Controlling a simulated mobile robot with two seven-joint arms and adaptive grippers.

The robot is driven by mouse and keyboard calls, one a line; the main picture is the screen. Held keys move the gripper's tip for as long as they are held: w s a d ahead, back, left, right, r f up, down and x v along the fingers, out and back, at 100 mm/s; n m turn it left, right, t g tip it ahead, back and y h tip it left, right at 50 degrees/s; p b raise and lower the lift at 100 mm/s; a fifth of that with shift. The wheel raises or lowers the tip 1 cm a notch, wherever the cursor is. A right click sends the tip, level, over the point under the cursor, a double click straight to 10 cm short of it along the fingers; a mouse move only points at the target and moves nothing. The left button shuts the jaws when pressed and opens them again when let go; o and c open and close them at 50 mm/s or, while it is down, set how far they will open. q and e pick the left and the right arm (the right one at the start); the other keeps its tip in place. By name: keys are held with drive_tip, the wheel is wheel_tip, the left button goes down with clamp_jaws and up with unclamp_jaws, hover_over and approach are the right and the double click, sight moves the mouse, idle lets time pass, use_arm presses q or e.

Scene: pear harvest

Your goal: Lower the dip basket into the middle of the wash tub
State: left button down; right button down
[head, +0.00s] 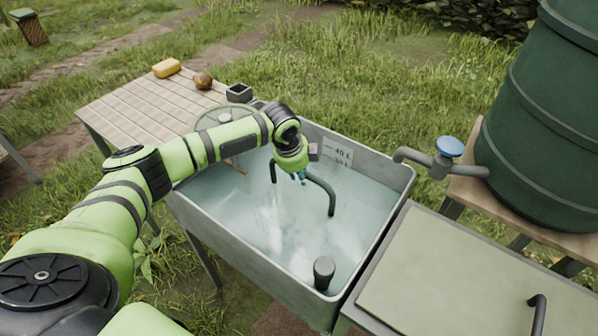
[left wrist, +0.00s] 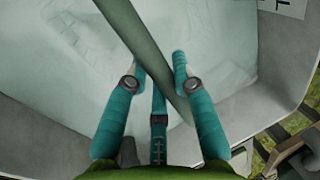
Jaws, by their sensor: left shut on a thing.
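The grey wash tub (head: 388,200) holds pale, cloudy water (head: 270,220). The dark green arched handle (head: 325,190) of the dip basket rises above the water, right of the tub's middle in the head view. My left gripper (head: 298,178) is shut on the handle near its top. In the left wrist view its teal fingers (left wrist: 158,68) lie on either side of the handle bar (left wrist: 130,28), which runs diagonally between them. The basket's body is not clear; only faint pale shapes show under the water in the wrist view. My right gripper is not in view.
A dark cylinder (head: 324,272) stands at the tub's near corner. A tap with a blue knob (head: 450,147) reaches over the right rim from the green barrel (head: 530,130). A flat panel (head: 450,280) adjoins the right. A slatted table (head: 130,110) holds a yellow block (head: 166,68) and a brown fruit (head: 203,80).

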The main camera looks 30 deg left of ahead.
use_arm(q)
drive_tip(key=shift+s+a+f+p, duration=0.1)
drive_tip(key=shift+s+f+p, duration=0.3)
drive_tip(key=shift+s+p, duration=0.1)
idle(0.8)
drive_tip(key=c, duration=1)
unclamp_jaws()
drive_tip(key=shift+o, duration=0.2)
drive_tip(key=v, duration=1.2)
drive_tip(key=shift+r, duration=0.15)
